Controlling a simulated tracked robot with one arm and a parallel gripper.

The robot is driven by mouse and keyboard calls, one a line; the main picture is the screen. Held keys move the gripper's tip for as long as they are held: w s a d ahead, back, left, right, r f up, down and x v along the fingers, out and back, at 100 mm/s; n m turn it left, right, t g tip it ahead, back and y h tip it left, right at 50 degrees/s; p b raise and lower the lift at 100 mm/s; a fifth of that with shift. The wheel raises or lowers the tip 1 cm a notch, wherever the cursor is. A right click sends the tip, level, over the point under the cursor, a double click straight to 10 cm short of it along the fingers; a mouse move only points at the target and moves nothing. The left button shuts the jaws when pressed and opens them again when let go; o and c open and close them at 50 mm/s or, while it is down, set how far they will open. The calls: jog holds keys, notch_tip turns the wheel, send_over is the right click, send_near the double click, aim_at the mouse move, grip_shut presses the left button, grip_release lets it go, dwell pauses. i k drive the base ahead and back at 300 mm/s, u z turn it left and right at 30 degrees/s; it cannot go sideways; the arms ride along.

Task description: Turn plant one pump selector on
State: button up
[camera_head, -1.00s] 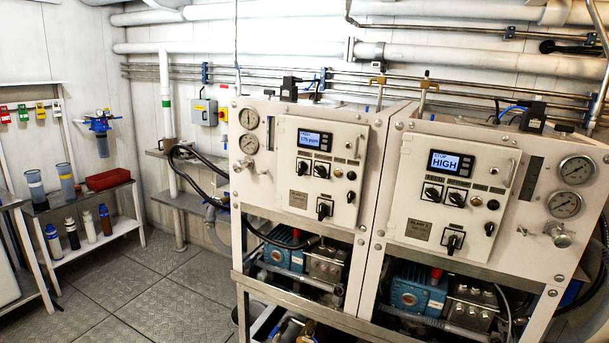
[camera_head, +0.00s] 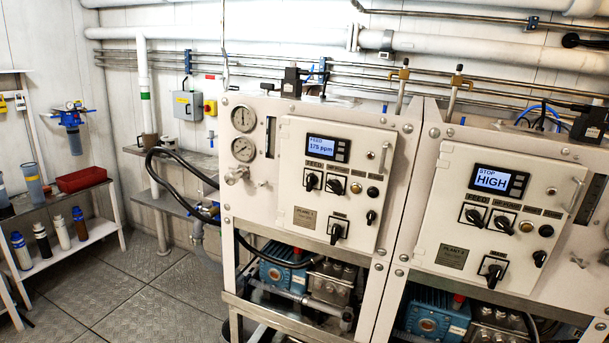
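The plant one panel (camera_head: 296,148) is the left of two white control panels, with a plate reading PLANT 1 (camera_head: 304,217). Its lit display (camera_head: 321,148) shows a ppm value. Below the display are two black rotary selectors side by side, a left one under the FEED label (camera_head: 311,181) and a right one (camera_head: 335,186) under a label that seems to read HP PUMP. Both pointers look tilted, but their exact positions are too small to tell. A larger black selector (camera_head: 338,231) sits lower on the panel. My gripper is not in view.
The plant two panel (camera_head: 443,185) stands to the right, its display (camera_head: 493,180) reading STOP HIGH. Two gauges (camera_head: 243,148) and a black hose (camera_head: 180,152) are left of plant one. A shelf with bottles (camera_head: 62,231) stands far left. The floor (camera_head: 150,285) between is clear.

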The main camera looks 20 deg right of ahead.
aim_at(334, 185)
jog(key=i, duration=1.05)
jog(key=z, duration=0.8)
